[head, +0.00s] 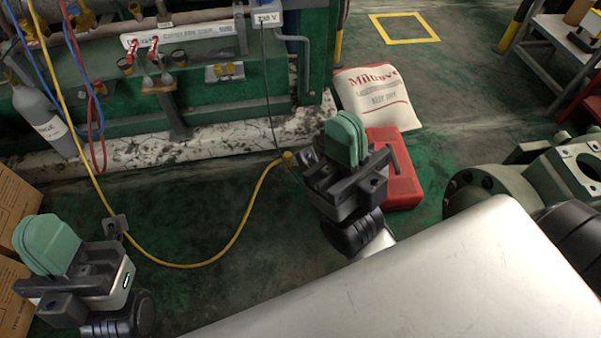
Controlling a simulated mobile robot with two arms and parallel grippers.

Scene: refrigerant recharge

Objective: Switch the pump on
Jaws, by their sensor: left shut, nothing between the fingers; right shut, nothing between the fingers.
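My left gripper (48,243) is at the lower left, with its green finger pads closed together and empty. My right gripper (346,138) is near the centre, also closed and empty, pads up. I cannot clearly make out a pump or its switch. A yellow hose (240,228) runs across the floor and ends at a brass-coloured fitting (288,158) just left of my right gripper. A thin dark cable (268,95) hangs from a white box marked 230 V (267,17) towards the same spot. What lies behind my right gripper is hidden.
A red case (405,185) lies on the floor, partly behind my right gripper. A grey cylinder (45,120) and a green pipe rack (220,95) stand at the back left. Cardboard boxes (14,205) are at the left; grey-green machinery (490,190) is at the right.

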